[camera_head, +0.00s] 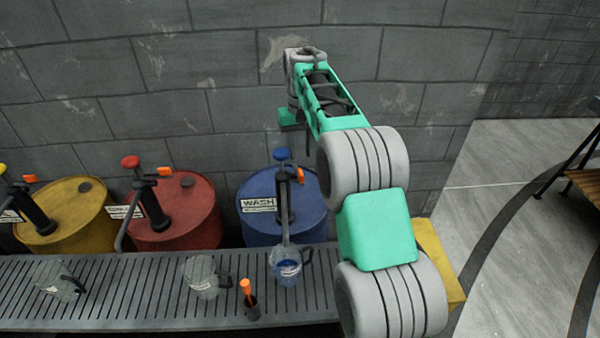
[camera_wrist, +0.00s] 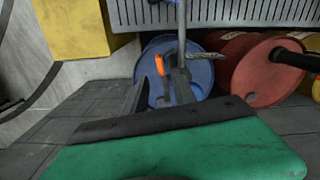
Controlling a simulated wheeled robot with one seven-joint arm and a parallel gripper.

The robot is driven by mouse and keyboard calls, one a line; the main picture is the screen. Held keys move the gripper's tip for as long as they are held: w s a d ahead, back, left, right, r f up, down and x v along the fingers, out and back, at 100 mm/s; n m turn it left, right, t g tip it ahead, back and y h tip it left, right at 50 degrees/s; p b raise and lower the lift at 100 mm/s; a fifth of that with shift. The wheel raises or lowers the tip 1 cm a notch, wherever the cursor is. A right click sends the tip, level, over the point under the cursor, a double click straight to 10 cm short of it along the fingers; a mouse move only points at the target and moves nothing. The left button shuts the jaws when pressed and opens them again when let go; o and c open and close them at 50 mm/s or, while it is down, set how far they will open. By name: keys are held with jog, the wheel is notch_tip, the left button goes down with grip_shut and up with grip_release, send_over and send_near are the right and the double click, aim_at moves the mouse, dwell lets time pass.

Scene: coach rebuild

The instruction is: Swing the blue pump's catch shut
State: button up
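The blue pump (camera_head: 284,201) stands on the blue drum (camera_head: 253,224), marked WASH. It has a dark body and a blue knob (camera_head: 282,154). Its small orange catch (camera_head: 300,176) sits at the right of the pump head; the catch also shows in the wrist view (camera_wrist: 160,66). I cannot tell whether it is fully open or partly swung. The grey spout reaches forward over a clear jug (camera_head: 287,266) with blue liquid in it. My gripper (camera_head: 296,133) is above and behind the pump, near the wall. Its dark fingers appear apart in the wrist view (camera_wrist: 158,100), with nothing held.
A red drum (camera_head: 193,220) and a yellow drum (camera_head: 75,205), each with a pump and orange catch, stand to the left. Clear jugs (camera_head: 202,278) and an orange-topped tool (camera_head: 246,287) stand on the slatted bench (camera_head: 130,290). The grey wall (camera_head: 150,110) is close behind.

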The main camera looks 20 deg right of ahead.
aim_at(301, 171)
notch_tip(301, 171, down, 8)
jog(key=shift+r+p, duration=0.2)
jog(key=shift+p, duration=0.5)
jog(key=shift+c, duration=0.5)
grip_shut()
dwell(0.4)
